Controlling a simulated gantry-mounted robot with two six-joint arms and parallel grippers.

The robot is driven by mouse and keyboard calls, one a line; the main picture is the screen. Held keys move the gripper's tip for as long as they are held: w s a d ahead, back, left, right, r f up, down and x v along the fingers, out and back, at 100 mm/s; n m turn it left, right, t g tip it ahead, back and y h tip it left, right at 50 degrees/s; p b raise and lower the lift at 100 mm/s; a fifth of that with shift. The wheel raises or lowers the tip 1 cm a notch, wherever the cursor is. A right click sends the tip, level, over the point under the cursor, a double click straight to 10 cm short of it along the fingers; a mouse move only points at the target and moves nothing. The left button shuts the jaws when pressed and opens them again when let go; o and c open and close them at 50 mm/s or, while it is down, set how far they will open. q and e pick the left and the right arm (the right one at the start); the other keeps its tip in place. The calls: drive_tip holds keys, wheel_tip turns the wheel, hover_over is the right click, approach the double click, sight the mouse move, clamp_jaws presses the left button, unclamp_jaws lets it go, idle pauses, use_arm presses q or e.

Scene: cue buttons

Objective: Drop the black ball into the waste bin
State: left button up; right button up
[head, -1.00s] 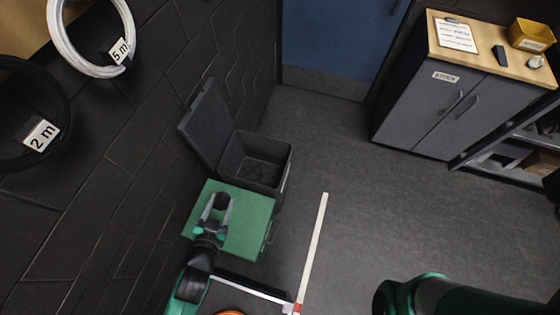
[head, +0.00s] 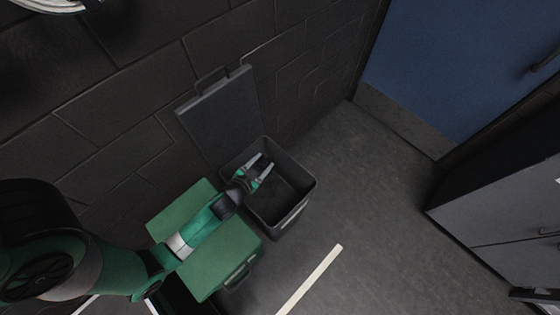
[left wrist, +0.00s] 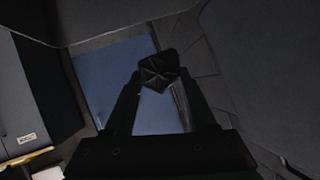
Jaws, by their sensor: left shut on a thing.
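The black ball (left wrist: 160,70) shows in the left wrist view as a dark faceted lump between the tips of my left gripper (left wrist: 158,76). My left gripper is shut on it. In the head view my left gripper (head: 265,161) is over the opening of the waste bin (head: 298,212), with its tips towards the bin's far side. The ball is hard to make out there against the dark bin. The bin is dark grey, and its lid (head: 222,115) is swung up against the wall. My right gripper is not in view.
A green box (head: 230,255) with a handle stands right beside the bin, under my left arm. A dark block wall runs behind. A grey cabinet (head: 490,215) and a blue door (head: 460,70) are at the right. The floor right of the bin is clear, with a white strip (head: 310,278).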

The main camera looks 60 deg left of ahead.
use_arm(q)
drive_tip(key=shift+s+a+f, duration=0.1)
drive_tip(key=shift+s+f, duration=0.3)
drive_tip(key=shift+s, duration=0.15)
drive_tip(key=shift+r, duration=0.1)
drive_tip(key=shift+w, duration=0.2)
drive_tip(key=shift+f+b, duration=0.35)
wheel_tip(320, 180, down, 5)
drive_tip(key=b, duration=0.4)
drive_tip(key=shift+f+b, duration=0.15)
drive_tip(key=shift+b, duration=0.25)
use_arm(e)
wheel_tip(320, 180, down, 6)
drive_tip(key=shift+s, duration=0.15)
use_arm(q)
drive_tip(key=o, duration=1.4)
